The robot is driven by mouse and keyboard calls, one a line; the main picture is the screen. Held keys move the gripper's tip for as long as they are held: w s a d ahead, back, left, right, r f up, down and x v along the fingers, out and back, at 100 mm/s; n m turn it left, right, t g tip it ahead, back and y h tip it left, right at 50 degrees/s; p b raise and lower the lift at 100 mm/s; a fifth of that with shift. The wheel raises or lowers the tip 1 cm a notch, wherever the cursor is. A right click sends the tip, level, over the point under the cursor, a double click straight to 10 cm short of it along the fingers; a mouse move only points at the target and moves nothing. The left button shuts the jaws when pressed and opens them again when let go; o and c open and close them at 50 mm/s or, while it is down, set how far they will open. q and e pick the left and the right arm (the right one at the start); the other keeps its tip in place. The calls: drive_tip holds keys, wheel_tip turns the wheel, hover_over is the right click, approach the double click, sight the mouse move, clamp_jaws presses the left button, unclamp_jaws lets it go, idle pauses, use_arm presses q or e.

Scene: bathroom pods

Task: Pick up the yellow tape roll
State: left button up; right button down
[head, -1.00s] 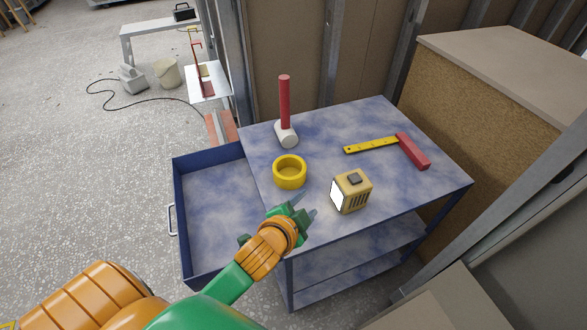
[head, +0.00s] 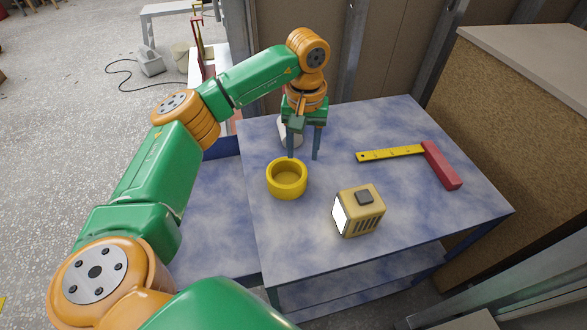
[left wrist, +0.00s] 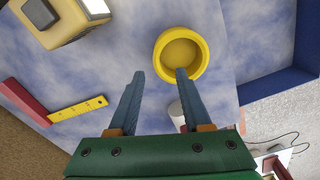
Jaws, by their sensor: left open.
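The yellow tape roll (head: 287,187) lies flat on the blue mottled cart top (head: 420,215), near its left edge. My left gripper (head: 303,157) points down above the cart, just behind and slightly right of the roll in the head view. It is open and empty. In the left wrist view the roll (left wrist: 161,52) lies beyond the two fingers (left wrist: 160,74); the right-hand finger's tip overlaps the roll's near rim in the picture. I cannot tell whether they touch. My right gripper is not in view.
A white-headed mallet (head: 284,135) stands behind my gripper, mostly hidden. A tan box-shaped device (head: 372,221) sits right of the roll. A red-and-yellow square (head: 440,166) lies at the right.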

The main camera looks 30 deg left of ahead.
sight(304, 173)
use_arm(q)
drive_tip(key=f, duration=0.1)
drive_tip(key=w+f, duration=0.1)
drive_tip(key=f, duration=0.1)
drive_tip(key=shift+w+d+f, duration=0.15)
drive_tip(key=shift+w+f, duration=0.2)
drive_tip(key=shift+f, duration=0.05)
drive_tip(key=f, duration=0.1)
drive_tip(key=s+f+p, duration=0.1)
drive_tip(key=f, duration=0.1)
drive_tip(key=shift+s+a+f+p, duration=0.1)
drive_tip(key=shift+s+a+p, duration=0.1)
drive_tip(key=shift+p, duration=0.1)
wheel_tip(304, 173, down, 2)
drive_tip(key=shift+w+f, duration=0.15)
drive_tip(key=shift+f, duration=0.1)
drive_tip(key=shift+w+f, duration=0.15)
drive_tip(key=shift+w, duration=0.05)
drive_tip(key=shift+s, duration=0.1)
clamp_jaws()
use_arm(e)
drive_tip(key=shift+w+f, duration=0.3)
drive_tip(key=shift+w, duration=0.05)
